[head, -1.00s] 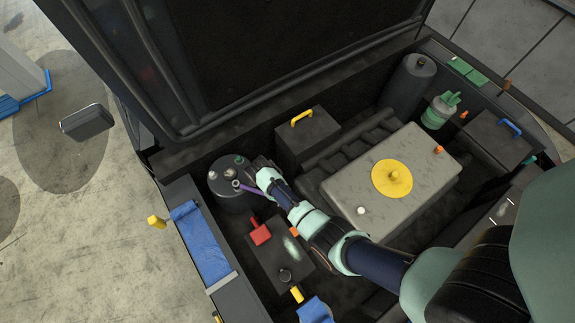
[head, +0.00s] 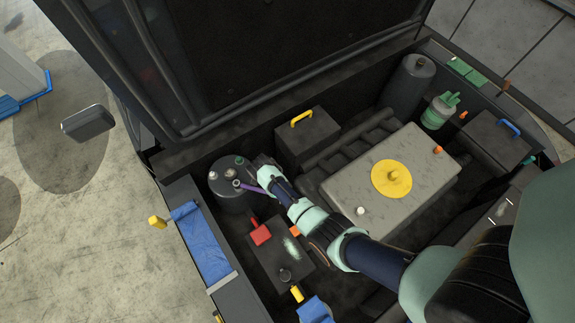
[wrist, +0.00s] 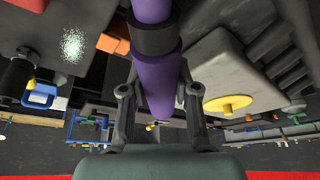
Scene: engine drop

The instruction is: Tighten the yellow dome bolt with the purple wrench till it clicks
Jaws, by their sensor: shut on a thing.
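The purple wrench (head: 251,188) reaches from my gripper (head: 261,174) to the top of a dark round dome (head: 231,198) at the left of the engine bay. Its ring end lies over a fitting on the dome's near side. Several small bolt heads show on the dome; none there is clearly yellow, and what sits inside the ring is too small to tell. In the wrist view my gripper (wrist: 157,88) is shut around the purple and black handle of the wrench (wrist: 153,55).
A grey block (head: 350,185) with a yellow round cap (head: 392,178) stands right of my arm. A black box with a yellow handle (head: 301,118) is behind my gripper. A red-capped box (head: 261,235) is in front. The raised hood is at the back.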

